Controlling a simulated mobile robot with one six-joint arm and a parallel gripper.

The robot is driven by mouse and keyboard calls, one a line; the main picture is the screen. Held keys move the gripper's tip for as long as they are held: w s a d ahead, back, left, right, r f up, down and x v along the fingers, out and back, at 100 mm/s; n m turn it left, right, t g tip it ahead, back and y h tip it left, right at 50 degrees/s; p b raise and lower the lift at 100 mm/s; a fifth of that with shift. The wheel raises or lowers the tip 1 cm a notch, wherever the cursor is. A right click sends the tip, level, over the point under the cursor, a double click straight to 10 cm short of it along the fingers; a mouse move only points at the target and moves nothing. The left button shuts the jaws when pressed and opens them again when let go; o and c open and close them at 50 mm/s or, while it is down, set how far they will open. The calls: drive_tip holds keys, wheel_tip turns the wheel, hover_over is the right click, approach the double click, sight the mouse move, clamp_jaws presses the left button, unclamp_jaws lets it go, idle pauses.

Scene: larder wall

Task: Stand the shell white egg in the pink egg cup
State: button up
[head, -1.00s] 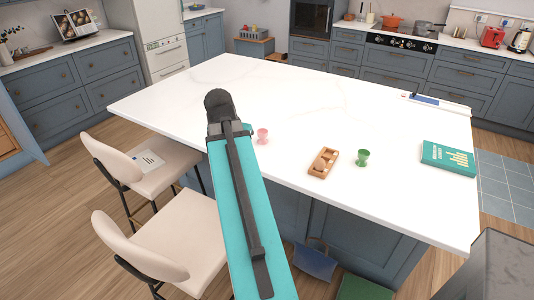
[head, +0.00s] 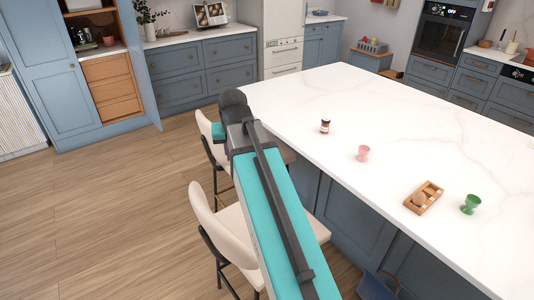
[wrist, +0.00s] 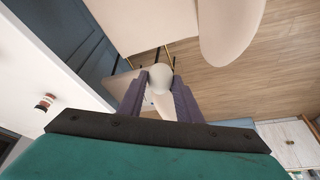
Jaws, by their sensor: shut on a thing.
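The shell white egg (wrist: 160,76) is between the fingertips of my gripper (wrist: 160,82) in the wrist view. My gripper is shut on it and holds it out past the island's edge, over the stools and floor. In the head view my arm hides the fingers and the egg. The pink egg cup (head: 363,153) stands upright on the white island top, to the right of my arm. It looks empty, though its inside is small to see.
Cream stools (head: 207,215) line the island.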

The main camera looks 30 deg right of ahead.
drive_tip(key=w+a+n+y, duration=0.1)
drive_tip(key=a+n, duration=0.1)
drive_tip(key=a, duration=0.6)
drive_tip(key=w+a+r+n, duration=0.1)
drive_tip(key=w+a+n, duration=0.1)
drive_tip(key=a, duration=0.5)
drive_tip(key=shift+w+a+r+n+y, duration=0.15)
drive_tip(key=shift+w+a+n+y, duration=0.15)
drive_tip(key=shift+a+n+y, duration=0.1)
drive_tip(key=shift+s+d, duration=0.1)
drive_tip(key=shift+s, duration=0.05)
